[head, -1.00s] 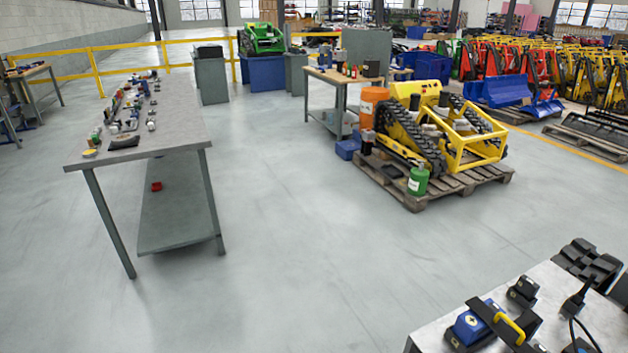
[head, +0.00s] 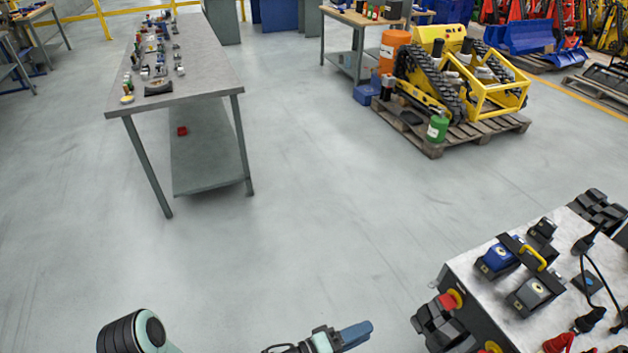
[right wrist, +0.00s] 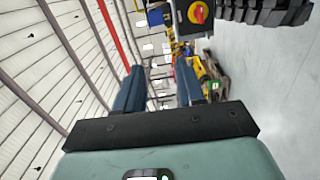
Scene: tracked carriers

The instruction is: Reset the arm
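My right gripper (head: 352,336) shows at the bottom of the head view, with a blue finger pointing right over the floor. In the right wrist view its two blue fingers (right wrist: 158,76) stand apart with nothing between them, so it is open and empty. A black and teal link of mine shows at the bottom left of the head view. My left gripper is not in view.
A workbench (head: 462,266) with batteries, red knobs and cables stands at the lower right, to the right of my right gripper. A long metal table (head: 207,72) stands at the upper left. A yellow tracked carrier (head: 432,80) rests on a pallet (head: 512,122). The floor between is clear.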

